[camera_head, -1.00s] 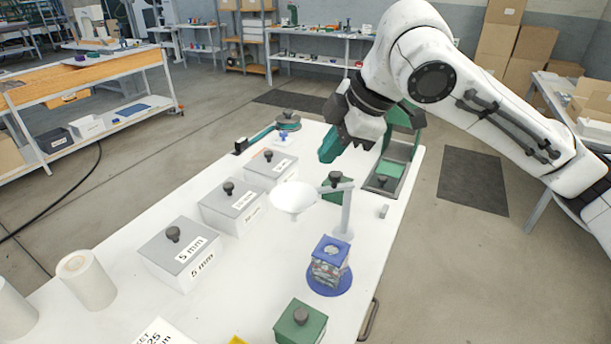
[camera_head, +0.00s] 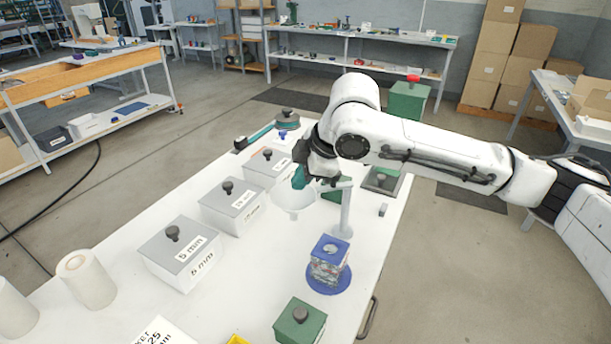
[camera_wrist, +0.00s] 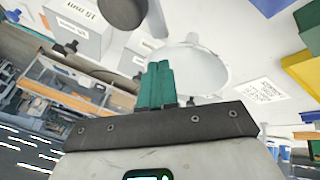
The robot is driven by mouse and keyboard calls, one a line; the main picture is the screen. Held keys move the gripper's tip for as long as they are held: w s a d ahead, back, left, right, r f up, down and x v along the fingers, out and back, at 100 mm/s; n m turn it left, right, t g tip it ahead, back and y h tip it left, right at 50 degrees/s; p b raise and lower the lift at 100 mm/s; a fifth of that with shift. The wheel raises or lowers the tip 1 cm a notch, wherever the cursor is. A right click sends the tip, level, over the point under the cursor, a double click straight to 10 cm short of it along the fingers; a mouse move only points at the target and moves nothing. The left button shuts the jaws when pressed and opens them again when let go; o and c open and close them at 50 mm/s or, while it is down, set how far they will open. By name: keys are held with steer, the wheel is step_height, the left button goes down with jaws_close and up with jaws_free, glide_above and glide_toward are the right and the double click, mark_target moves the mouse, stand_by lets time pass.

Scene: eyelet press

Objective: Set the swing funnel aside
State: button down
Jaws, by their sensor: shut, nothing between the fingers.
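The swing funnel is a white bowl (camera_head: 292,205) on a grey post (camera_head: 346,212) that stands on the white table. My gripper (camera_head: 299,178) is in front of the bowl's far rim in the head view and hides part of the rim and the funnel's arm. In the wrist view, the teal fingers (camera_wrist: 157,86) are together and empty. The white bowl (camera_wrist: 205,68) shows right beside them there. I cannot tell whether they touch it.
Grey lidded boxes (camera_head: 232,205) stand left of the funnel. A clear block with a blue top (camera_head: 328,262) on a blue disc stands in front of the post. A green knobbed box (camera_head: 300,322) is nearer. White rolls (camera_head: 86,280) stand at the left.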

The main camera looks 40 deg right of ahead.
steer(key=shift+w, duration=0.15)
stand_by(0.3)
steer(key=shift+w+d+m, duration=0.2)
steer(key=shift+m, duration=0.2)
steer(key=shift+w+d+m+h, duration=0.15)
steer(key=shift+w+m+h, duration=0.15)
steer(key=shift+w+d+m+h+p, duration=0.4)
steer(key=shift+w+d+m+h, duration=0.3)
steer(key=shift+m, duration=0.45)
steer(key=shift+w+d+m+h+p, duration=0.45)
steer(key=shift+w+d+m, duration=0.35)
steer(key=shift+m, duration=0.35)
